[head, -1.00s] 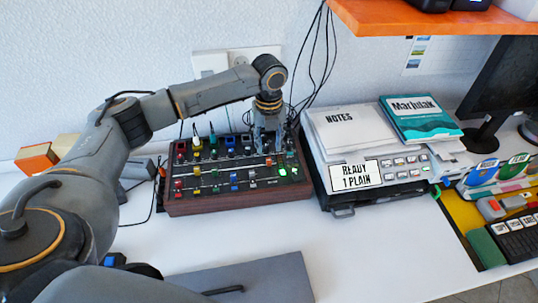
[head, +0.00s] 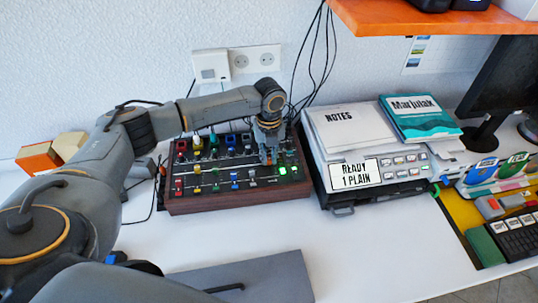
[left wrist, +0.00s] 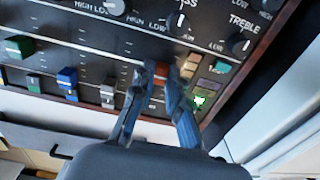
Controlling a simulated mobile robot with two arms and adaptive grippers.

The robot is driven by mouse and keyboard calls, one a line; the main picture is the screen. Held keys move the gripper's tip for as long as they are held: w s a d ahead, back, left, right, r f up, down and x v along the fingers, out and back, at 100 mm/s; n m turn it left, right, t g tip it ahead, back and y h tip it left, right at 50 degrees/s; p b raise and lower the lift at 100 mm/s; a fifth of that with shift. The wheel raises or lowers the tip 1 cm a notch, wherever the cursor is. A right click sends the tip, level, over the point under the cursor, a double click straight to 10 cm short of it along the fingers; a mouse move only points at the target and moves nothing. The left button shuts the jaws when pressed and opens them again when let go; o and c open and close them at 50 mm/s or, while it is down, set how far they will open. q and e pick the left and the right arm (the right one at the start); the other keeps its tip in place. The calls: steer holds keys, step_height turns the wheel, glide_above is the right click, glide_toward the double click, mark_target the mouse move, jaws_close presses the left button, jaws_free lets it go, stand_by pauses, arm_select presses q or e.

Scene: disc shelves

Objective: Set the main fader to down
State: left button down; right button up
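The dark mixer (head: 240,205) with a wooden front sits on the white table. An orange-red fader cap (left wrist: 159,76) near its right side is partly hidden by my left gripper; I cannot read a label naming it the main fader. My left gripper (head: 268,160) points down over the right part of the mixer. In the left wrist view its fingertips (left wrist: 160,78) are close together, one on each side of the orange-red cap, and look closed on it. My right gripper is not in view.
Other faders, such as a green (left wrist: 20,46) and a blue one (left wrist: 67,77), stand left of the gripper. Knobs (left wrist: 238,43) lie behind it. A lit green button (left wrist: 199,101) is close on the right. A grey printer-like device (head: 400,190) stands right of the mixer.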

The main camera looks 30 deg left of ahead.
mark_target(271, 173)
arm_select(q)
steer(key=shift+s+d+r+p, duration=0.2)
steer(key=shift+s+p, duration=0.1)
steer(key=shift+p, duration=0.25)
steer(key=shift+s+d+p, duration=0.7)
steer(key=shift+s+p, duration=0.25)
steer(key=shift+p, duration=0.1)
steer(key=shift+s+d, duration=0.25)
steer(key=shift+s, duration=0.05)
steer(key=shift+f, duration=0.2)
steer(key=c, duration=1.3)
jaws_free()
